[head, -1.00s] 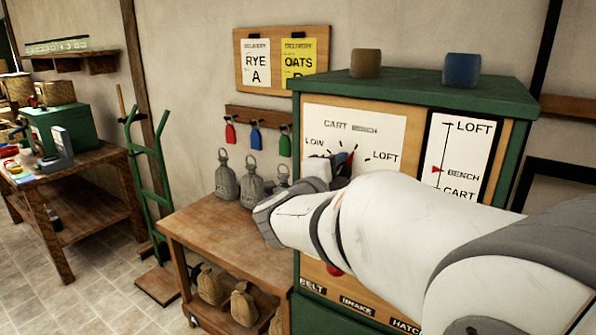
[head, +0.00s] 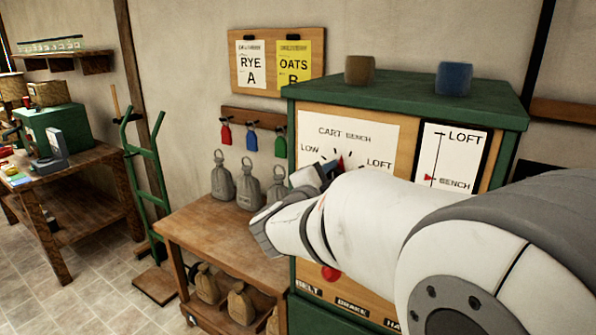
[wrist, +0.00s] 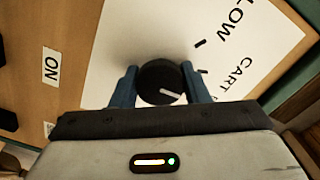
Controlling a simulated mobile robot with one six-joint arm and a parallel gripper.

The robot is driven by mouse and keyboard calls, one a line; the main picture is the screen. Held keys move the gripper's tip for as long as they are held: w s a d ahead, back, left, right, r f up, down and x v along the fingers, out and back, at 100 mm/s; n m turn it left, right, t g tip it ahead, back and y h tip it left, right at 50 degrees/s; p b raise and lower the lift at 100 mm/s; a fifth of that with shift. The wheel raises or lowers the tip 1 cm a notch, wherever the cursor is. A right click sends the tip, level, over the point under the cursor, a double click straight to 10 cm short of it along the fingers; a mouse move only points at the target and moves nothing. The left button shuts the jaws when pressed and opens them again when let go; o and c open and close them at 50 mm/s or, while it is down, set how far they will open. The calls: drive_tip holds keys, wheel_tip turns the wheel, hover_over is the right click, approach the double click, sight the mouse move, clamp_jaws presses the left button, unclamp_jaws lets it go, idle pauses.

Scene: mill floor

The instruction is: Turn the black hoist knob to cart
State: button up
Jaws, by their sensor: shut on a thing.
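The black hoist knob (wrist: 158,76) sits between my gripper's two blue fingers in the wrist view. My gripper (wrist: 160,92) is shut on it. A white line on the knob points right and slightly down, on the CART side; its exact alignment with a mark is unclear. In the head view the white dial plate (head: 371,130) reads LOW, CART, BENCH and LOFT, and a red pointer (head: 340,162) points about upward. My arm hides the knob and the lower dial there. On the level scale (head: 455,150), the red marker stands at BENCH.
The green cabinet (head: 400,98) carries a brown block (head: 360,70) and a blue block (head: 454,79). A red button (head: 331,272) is below my arm. A wooden table (head: 215,226) with several grey weights stands left, beside a green hand truck (head: 150,185).

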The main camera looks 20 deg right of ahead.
drive_tip(key=shift+r+n+p, duration=0.1)
drive_tip(key=shift+n+p, duration=0.95)
drive_tip(key=shift+n, duration=0.65)
drive_tip(key=o, duration=1)
drive_tip(key=shift+c, duration=0.2)
drive_tip(key=v, duration=0.8)
drive_tip(key=shift+b, duration=0.4)
drive_tip(key=shift+w, duration=0.1)
